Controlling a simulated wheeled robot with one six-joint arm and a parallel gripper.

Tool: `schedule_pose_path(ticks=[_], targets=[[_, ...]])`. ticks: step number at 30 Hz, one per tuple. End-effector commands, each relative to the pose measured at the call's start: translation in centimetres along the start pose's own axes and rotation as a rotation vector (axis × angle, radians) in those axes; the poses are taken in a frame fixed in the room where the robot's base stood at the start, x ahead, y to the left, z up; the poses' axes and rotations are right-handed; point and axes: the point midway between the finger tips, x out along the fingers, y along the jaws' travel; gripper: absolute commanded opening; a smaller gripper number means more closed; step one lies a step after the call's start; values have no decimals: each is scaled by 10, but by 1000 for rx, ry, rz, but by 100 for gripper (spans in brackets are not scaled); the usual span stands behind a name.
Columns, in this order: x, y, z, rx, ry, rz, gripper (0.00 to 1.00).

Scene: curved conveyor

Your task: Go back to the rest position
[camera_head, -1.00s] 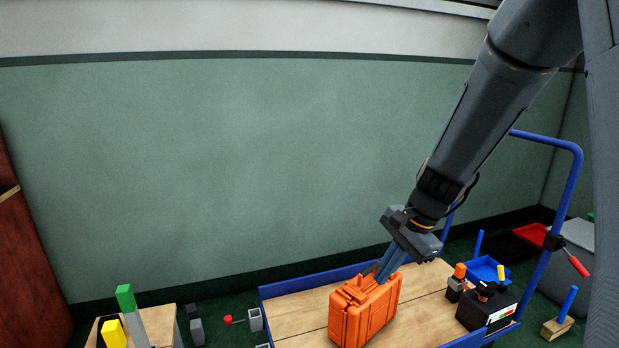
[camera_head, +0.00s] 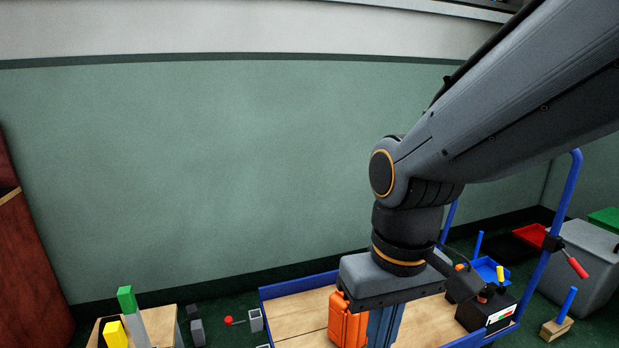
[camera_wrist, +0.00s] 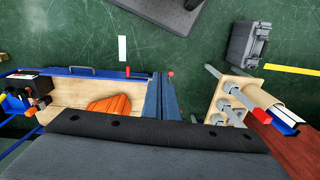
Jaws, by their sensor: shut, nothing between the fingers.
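My gripper (camera_head: 384,330) is in front of the orange case in the head view, with its blue fingers pointing down and nothing held. In the wrist view its fingers (camera_wrist: 166,97) lie close together, shut. The orange case (camera_head: 345,324) stands on the wooden deck of the blue-edged cart; my gripper hides its right side and part of its top. In the wrist view the case (camera_wrist: 110,104) lies left of the fingers, apart from them, partly covered by my gripper body.
The cart deck (camera_head: 299,313) carries a black box (camera_head: 477,312) at the right. A blue handle rail (camera_head: 563,192) rises there. A grey bin (camera_head: 583,263) stands beyond. A wooden stand (camera_wrist: 227,101) with grey pegs is right of the fingers in the wrist view. Green floor is open between.

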Motion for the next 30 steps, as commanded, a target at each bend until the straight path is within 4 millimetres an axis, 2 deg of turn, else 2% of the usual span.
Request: schedule_pose_path(ticks=[1,13,24,30], targets=[[-8,2,1,11,-2,1,0],[-42,23,3,93,-3,15,0],[-95,60,15,218,-7,36,0],[-115,77,23,274,-8,44,0]])
